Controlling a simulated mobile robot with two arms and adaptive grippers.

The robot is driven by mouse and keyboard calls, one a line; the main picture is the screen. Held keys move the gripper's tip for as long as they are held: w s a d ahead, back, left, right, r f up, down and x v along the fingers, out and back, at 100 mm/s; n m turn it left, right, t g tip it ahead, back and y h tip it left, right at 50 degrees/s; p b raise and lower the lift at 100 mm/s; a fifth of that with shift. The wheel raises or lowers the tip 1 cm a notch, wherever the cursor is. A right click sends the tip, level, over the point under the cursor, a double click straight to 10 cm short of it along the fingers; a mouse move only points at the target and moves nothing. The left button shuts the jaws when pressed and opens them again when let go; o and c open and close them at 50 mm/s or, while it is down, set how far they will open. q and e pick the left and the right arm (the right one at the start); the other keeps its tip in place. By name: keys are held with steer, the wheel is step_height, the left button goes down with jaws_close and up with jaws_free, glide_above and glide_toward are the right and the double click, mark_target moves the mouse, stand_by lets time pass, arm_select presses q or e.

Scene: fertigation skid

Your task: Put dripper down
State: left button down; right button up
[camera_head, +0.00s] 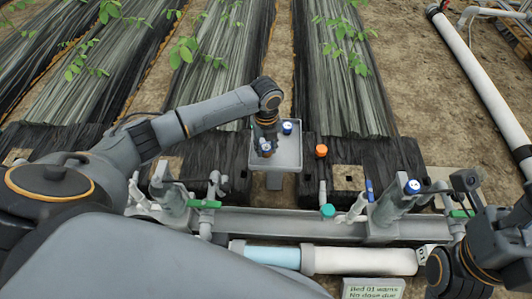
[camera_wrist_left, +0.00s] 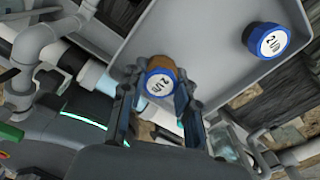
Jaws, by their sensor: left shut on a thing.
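A dripper with a blue cap and white label (camera_head: 266,148) is held by my left gripper (camera_head: 265,139) over the near left part of the small grey tray (camera_head: 291,160). In the left wrist view the held dripper (camera_wrist_left: 160,86) sits between the two fingers; its brownish side shows behind the cap. I cannot tell whether it touches the tray. A second blue-capped dripper (camera_head: 287,127) stands on the tray, apart from the held one; it also shows in the left wrist view (camera_wrist_left: 266,39). My right arm shows at the lower right, its fingers unclear.
An orange cap (camera_head: 321,150) stands right of the tray. A grey rail with pipes (camera_head: 290,222) and a teal cap (camera_head: 327,210) run in front. A blue-capped clear fitting (camera_head: 412,187) stands at right. Planted beds with dark film (camera_head: 345,90) lie behind.

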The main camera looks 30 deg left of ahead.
arm_select(q)
steer(key=shift+f, duration=0.8)
steer(key=shift+f, duration=0.15)
steer(key=c, duration=1)
jaws_free()
